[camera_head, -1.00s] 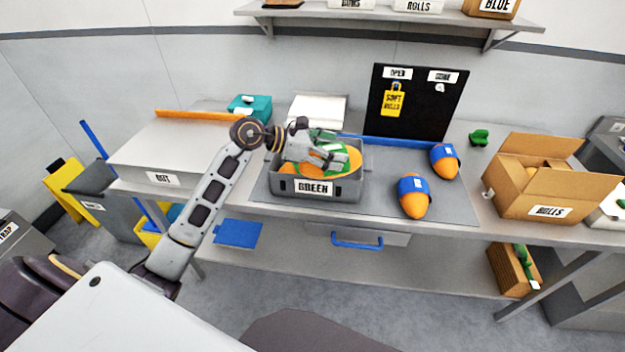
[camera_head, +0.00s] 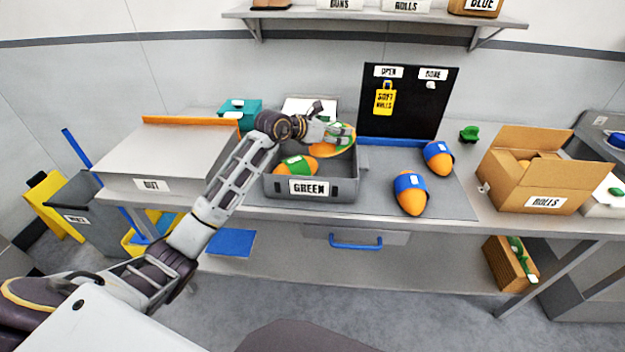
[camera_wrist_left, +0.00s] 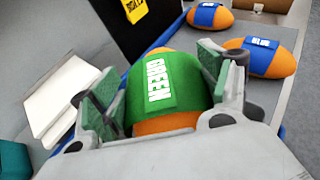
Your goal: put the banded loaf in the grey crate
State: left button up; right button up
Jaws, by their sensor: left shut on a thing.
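The grey crate (camera_head: 340,189), labelled GREEN, stands on the bench. One orange loaf with a green band (camera_head: 296,165) lies in its left part. My left gripper (camera_head: 340,134) is shut on another orange loaf with a green band (camera_head: 345,149), at the crate's back right, higher than the crate floor. I cannot tell whether it is fully over the crate. In the left wrist view this loaf (camera_wrist_left: 155,88) sits between the two green-padded fingers, its band reading GREEN. My right gripper is not in view.
Two blue-banded loaves (camera_head: 410,193) (camera_head: 438,158) lie on the grey mat right of the crate. A black board (camera_head: 415,105) stands behind. An open cardboard box (camera_head: 545,172) is at the right. A grey box (camera_head: 160,160) is at the left.

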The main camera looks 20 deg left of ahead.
aim_at(332, 155)
pick_arm(q)
jog(key=shift+w+f, duration=0.1)
jog(key=shift+w, duration=0.1)
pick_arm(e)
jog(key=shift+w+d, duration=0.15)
pick_arm(q)
jog(key=shift+f, duration=0.65)
notch_tip(332, 155, down, 4)
jog(key=shift+f, duration=0.55)
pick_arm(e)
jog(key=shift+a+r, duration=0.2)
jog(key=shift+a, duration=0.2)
pick_arm(q)
notch_tip(332, 155, down, 4)
jog(key=shift+r, duration=0.15)
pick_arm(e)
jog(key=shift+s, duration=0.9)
